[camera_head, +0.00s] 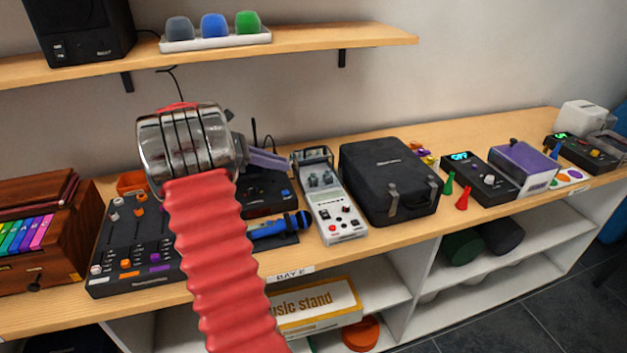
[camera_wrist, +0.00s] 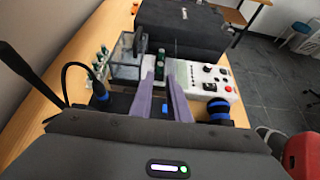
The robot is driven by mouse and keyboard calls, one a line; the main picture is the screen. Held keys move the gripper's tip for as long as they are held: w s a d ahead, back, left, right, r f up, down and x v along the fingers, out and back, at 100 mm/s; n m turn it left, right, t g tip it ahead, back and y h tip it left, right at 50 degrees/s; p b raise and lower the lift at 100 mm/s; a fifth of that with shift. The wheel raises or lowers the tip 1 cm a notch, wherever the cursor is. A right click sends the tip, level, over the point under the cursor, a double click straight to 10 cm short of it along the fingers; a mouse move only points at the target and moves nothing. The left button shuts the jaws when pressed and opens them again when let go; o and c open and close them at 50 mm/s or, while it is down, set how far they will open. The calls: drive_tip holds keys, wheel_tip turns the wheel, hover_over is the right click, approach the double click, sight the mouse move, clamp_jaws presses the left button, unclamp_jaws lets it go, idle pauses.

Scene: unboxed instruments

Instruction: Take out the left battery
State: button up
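A white handheld device (camera_head: 338,215) stands on the shelf top, with a clear lid raised at its back end. Two dark batteries, the left one (camera_head: 313,179) and the right one (camera_head: 327,178), sit side by side in its bay. My gripper (camera_head: 291,162) has purple fingers and hangs just left of the device's back end. In the wrist view, my gripper (camera_wrist: 161,75) is open, with a gap between the fingertips. The white device (camera_wrist: 212,80) lies beyond them, and a dark green battery (camera_wrist: 160,60) shows near the tips. Nothing is visibly held.
A black case (camera_head: 390,180) stands close to the device's right. A dark box with cables (camera_head: 265,195) and a blue microphone (camera_head: 280,226) lie to its left. A mixer (camera_head: 130,245) is farther left. The upper shelf (camera_head: 300,42) overhangs at the back left.

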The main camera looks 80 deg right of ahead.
sight(312, 171)
drive_tip(key=shift+x, duration=2.05)
drive_tip(key=shift+x, duration=2.6)
drive_tip(key=shift+s+r, duration=0.1)
drive_tip(key=shift+r, duration=0.05)
clamp_jaws()
